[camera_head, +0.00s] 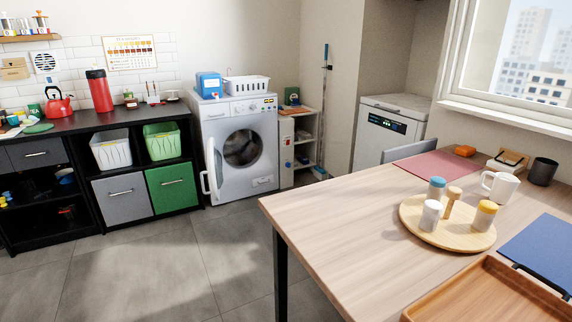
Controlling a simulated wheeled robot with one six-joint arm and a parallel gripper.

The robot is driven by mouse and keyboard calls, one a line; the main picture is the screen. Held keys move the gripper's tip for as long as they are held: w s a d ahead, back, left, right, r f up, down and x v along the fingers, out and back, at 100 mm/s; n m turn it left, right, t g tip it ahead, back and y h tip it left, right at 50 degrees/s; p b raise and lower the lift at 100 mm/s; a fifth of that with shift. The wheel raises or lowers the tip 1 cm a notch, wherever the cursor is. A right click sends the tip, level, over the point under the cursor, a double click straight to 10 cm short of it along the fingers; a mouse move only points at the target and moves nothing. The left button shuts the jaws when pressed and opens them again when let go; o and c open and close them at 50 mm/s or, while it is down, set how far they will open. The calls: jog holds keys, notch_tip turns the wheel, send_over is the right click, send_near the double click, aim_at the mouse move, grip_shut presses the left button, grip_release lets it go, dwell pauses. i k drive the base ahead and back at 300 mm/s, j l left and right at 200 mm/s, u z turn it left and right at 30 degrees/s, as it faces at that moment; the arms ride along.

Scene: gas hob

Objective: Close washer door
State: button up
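A white front-loading washer (239,148) stands against the back wall, between the dark cabinet and a small white shelf. Its round door (210,166) hangs open on the left side, swung out toward the room and seen nearly edge-on. The round drum opening (243,147) shows dark inside. My gripper and arm are not in view.
A wooden table (330,205) fills the right foreground, with a round tray (412,222) of shakers and a mug (500,186). A black cabinet (82,124) with bins lines the left wall. The grey tiled floor (150,265) before the washer is clear.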

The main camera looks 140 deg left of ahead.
aim_at(213, 169)
jog(key=k+j+u, duration=0.1)
jog(key=k, duration=0.35)
jog(key=k+j+u, duration=0.1)
jog(key=k, duration=0.4)
jog(key=k+z, duration=0.2)
jog(key=k, duration=0.15)
jog(key=z, duration=0.85)
jog(key=l+z, duration=0.1)
jog(key=z, duration=0.8)
jog(key=l+z, duration=0.1)
jog(key=z, duration=0.75)
jog(key=l+z, duration=0.1)
jog(key=z, duration=2.55)
jog(key=i+z, duration=0.1)
jog(key=z, duration=1.65)
jog(key=i+j+z, duration=0.15)
jog(key=z, duration=0.15)
jog(key=i+j+u, duration=0.15)
jog(key=i, duration=0.3)
jog(key=i+u, duration=0.1)
jog(key=i, duration=0.3)
